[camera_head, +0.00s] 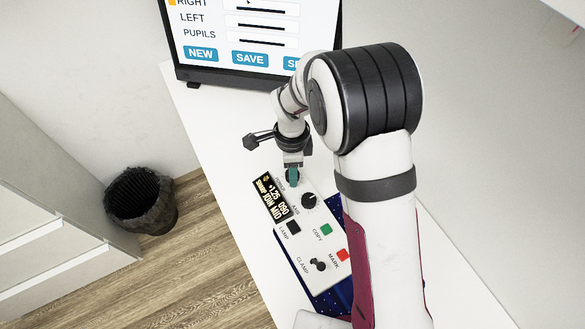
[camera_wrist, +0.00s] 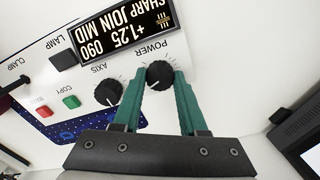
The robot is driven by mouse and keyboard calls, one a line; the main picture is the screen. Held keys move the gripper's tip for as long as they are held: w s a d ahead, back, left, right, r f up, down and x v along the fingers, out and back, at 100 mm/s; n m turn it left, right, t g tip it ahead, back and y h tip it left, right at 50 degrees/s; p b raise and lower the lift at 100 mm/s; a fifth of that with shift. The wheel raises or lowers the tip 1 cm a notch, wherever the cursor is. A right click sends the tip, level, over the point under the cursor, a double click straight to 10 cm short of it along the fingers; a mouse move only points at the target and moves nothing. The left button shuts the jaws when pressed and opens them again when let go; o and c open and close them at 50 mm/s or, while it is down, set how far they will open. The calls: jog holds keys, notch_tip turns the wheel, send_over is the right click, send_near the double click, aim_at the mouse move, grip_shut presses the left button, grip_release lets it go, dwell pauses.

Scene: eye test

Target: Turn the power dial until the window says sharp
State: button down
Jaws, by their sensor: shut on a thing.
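The power dial (camera_wrist: 159,73) is a black round knob beside the printed word POWER on a white control panel (camera_wrist: 205,24). My gripper (camera_head: 292,176) has teal fingers, one on each side of the power dial and shut on it. In the head view the fingers hide the dial. The display window (camera_wrist: 127,30) is black with pale letters, upside down in the wrist view.
The axis dial (camera_head: 309,201) is close beside the power dial. The panel also has a lamp switch (camera_head: 293,227), a green copy button (camera_head: 326,230), a red mark button (camera_head: 343,254) and a clamp knob (camera_head: 319,265). A monitor (camera_head: 250,35) stands behind. A bin (camera_head: 140,200) is on the floor.

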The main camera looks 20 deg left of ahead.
jog(key=shift+c, duration=2.2)
grip_release()
notch_tip(320, 180, up, 16)
jog(key=shift+a+f, duration=0.1)
jog(key=s+d+r+n, duration=0.35)
jog(key=s+d, duration=0.25)
jog(key=d, duration=0.4)
jog(key=s+d+f+n+y, duration=0.1)
jog(key=s+d, duration=0.3)
jog(key=s, duration=0.4)
jog(key=s+d+f+n+y, duration=0.1)
jog(key=s+d+n, duration=0.2)
jog(key=s, duration=0.4)
jog(key=shift+s+d+n, duration=0.35)
jog(key=shift+d, duration=0.1)
